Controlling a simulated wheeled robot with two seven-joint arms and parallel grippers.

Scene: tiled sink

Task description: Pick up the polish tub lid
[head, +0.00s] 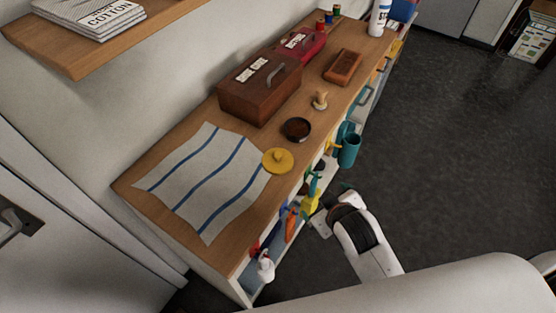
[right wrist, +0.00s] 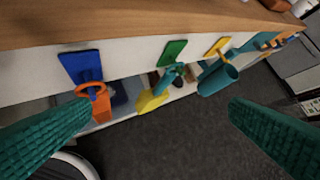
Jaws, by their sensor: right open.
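The yellow round lid with a small knob (head: 278,161) lies on the wooden counter at the edge of the striped cloth. A dark round open tub (head: 296,129) stands just behind it. My right gripper (head: 333,206) is in front of the counter's front edge, to the right of and below the lid in the head view, apart from it. In the right wrist view its two teal fingers (right wrist: 160,108) are spread wide with nothing between them. The lid is not seen in that view. My left gripper is not in view.
The striped cloth (head: 205,178) covers the near counter (head: 130,183). A brown box (head: 260,90), a red box (head: 302,44), a brush (head: 343,67) and a small wooden-handled item (head: 320,100) stand farther back. Coloured hooks and a teal cup (right wrist: 218,80) stick out from the counter's front.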

